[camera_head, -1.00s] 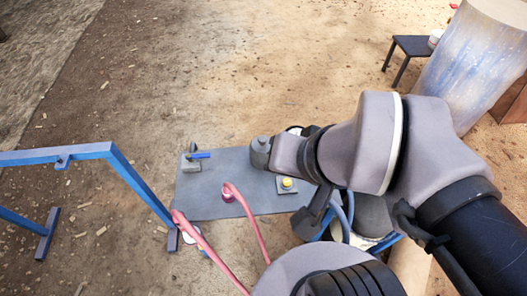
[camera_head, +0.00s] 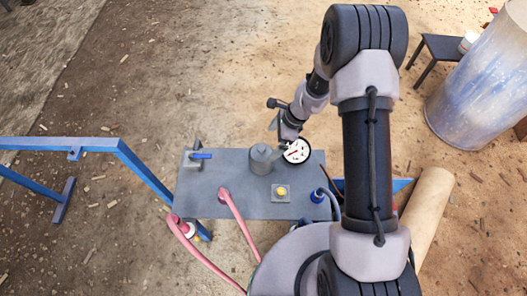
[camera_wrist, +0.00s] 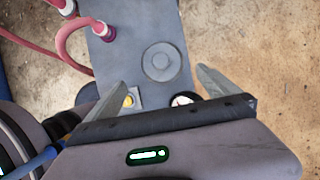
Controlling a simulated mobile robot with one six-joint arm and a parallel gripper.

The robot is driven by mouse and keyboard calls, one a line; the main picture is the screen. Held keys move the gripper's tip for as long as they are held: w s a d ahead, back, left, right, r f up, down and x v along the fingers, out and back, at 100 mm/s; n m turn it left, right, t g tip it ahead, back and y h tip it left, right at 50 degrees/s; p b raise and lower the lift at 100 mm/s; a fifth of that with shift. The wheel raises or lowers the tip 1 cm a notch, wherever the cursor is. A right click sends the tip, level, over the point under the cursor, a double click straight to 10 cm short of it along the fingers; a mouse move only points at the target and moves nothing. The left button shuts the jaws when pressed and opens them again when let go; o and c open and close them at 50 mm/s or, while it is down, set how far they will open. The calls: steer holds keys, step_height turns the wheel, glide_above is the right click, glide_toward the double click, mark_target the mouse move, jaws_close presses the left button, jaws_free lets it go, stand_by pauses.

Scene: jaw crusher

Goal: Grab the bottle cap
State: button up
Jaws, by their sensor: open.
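My gripper (camera_head: 281,134) is at the far edge of the panel, just beyond and right of the bottle. In the wrist view my gripper (camera_wrist: 160,88) is open, its fingers wide apart and nothing between them. The cap lies ahead of the fingertips, apart from them.
On the panel are a white gauge (camera_head: 297,151), a yellow button (camera_head: 281,190), a blue-handled valve (camera_head: 201,156) and a pink hose (camera_head: 240,218). A blue frame (camera_head: 146,182) stands left. A stool (camera_head: 440,48) and a drum (camera_head: 480,90) are at upper right.

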mark_target(261, 155)
steer(key=b+x, duration=0.2)
steer(key=x, duration=0.5)
steer(key=b+x, duration=0.2)
steer(key=x, duration=0.3)
steer(key=shift+w+d+f, duration=0.15)
steer(key=shift+r, duration=0.2)
steer(key=c, duration=1.5)
